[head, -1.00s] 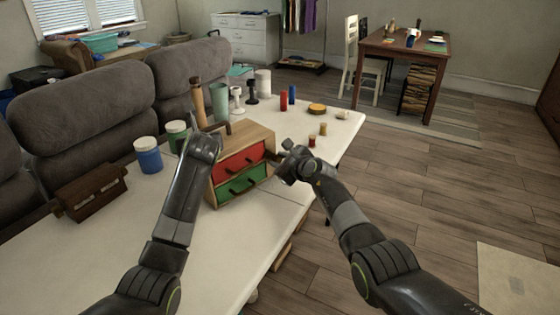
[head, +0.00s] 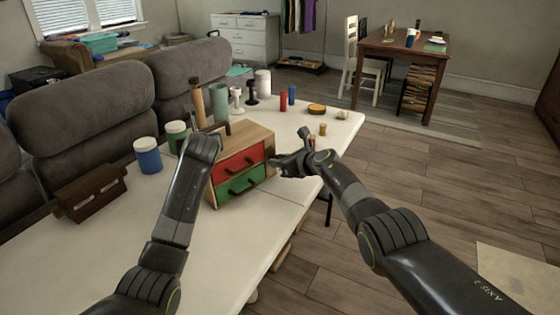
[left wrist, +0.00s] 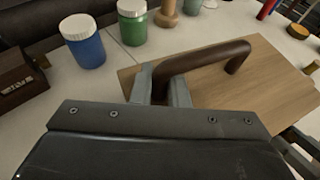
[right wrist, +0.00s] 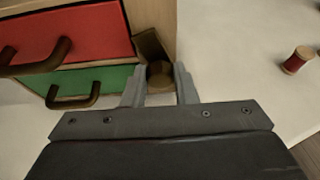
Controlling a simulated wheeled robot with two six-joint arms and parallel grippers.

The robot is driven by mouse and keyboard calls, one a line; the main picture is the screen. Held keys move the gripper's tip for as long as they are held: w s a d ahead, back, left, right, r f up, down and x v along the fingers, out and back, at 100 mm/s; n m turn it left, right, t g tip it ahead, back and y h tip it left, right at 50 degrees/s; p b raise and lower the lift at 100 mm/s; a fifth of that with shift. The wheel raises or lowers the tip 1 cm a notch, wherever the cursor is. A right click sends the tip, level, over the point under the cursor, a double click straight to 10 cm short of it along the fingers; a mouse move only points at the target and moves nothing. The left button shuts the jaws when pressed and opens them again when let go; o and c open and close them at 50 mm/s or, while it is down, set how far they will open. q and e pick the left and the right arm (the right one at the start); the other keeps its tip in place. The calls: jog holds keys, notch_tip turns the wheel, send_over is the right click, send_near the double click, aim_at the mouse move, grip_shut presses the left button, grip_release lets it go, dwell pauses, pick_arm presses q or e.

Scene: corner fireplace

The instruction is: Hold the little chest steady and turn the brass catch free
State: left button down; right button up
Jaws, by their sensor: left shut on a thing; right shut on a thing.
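The little chest (head: 252,137) is a wooden box with a red drawer (head: 241,161) above a green drawer (head: 243,184), standing upright on the white table. My left gripper (left wrist: 161,86) is shut on the dark brown top handle (left wrist: 215,53). The brass catch (right wrist: 150,45) is a short dull bar at the right edge of the drawer front, slanting down to a round knob (right wrist: 160,75). My right gripper (right wrist: 160,88) is shut on that knob. In the head view my right gripper (head: 279,167) is beside the chest's right front edge, and it hides the catch.
Blue (head: 148,156) and green (head: 177,136) jars and a dark brown box (head: 90,193) stand left of the chest. Several bottles and small items stand behind it. A red spool (right wrist: 297,60) stands to the right. The white table (head: 200,255) is clear in front.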

jog(key=shift+d+m, duration=0.1)
jog(key=shift+m, duration=0.2)
jog(key=o, duration=1)
jog(key=shift+r, duration=0.1)
jog(key=v, duration=1.1)
jog(key=shift+d, duration=0.4)
jog(key=shift+s+r, duration=0.1)
jog(key=shift+s, duration=0.05)
